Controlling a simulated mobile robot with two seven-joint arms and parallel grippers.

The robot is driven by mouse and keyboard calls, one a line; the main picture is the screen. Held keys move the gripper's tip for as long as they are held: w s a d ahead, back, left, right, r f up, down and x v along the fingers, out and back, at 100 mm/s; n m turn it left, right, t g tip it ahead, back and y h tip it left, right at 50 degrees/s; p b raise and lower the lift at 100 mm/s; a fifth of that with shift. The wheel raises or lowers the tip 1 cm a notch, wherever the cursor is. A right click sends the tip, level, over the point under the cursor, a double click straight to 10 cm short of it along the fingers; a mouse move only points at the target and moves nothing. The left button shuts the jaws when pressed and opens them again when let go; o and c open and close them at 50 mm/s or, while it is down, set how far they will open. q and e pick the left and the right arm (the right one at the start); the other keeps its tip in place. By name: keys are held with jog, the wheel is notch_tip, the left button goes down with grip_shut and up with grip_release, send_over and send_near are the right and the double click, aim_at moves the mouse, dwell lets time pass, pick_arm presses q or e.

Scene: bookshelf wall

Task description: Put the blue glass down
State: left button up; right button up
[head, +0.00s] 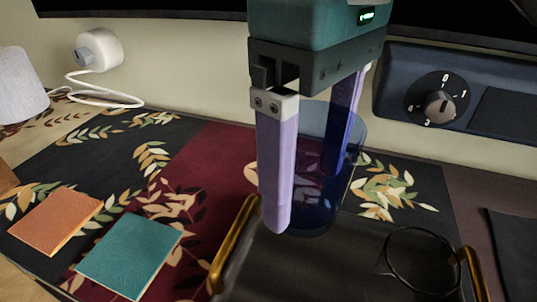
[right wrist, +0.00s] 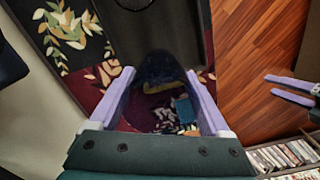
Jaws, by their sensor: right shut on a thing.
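The blue glass (head: 325,205) is see-through and upright in the head view. My right gripper (head: 312,180) is shut on it, with one purple finger in front and the other behind. The glass also shows between the fingers in the right wrist view (right wrist: 155,72). Its base overlaps the far edge of a dark tray (head: 285,270) with gold handles; I cannot tell whether it touches the surface. My left gripper (right wrist: 290,89) shows only at the right of the right wrist view, its two fingers apart and empty.
A clear glass (head: 422,262) stands on the tray's right side. An orange square (head: 55,221) and a teal square (head: 130,254) lie on the leaf-patterned cloth (head: 205,165) at left. A dark panel with a knob (head: 440,105) is behind at right.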

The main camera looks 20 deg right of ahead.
aim_at(304, 218)
notch_tip(304, 218, down, 6)
jog(key=shift+r+b, duration=0.1)
jog(key=shift+b, duration=0.65)
notch_tip(304, 218, down, 6)
jog(key=shift+r+b, duration=0.15)
jog(key=shift+b, duration=0.95)
jog(key=shift+r, duration=0.1)
jog(key=o, duration=1.4)
jog(key=shift+f, duration=0.2)
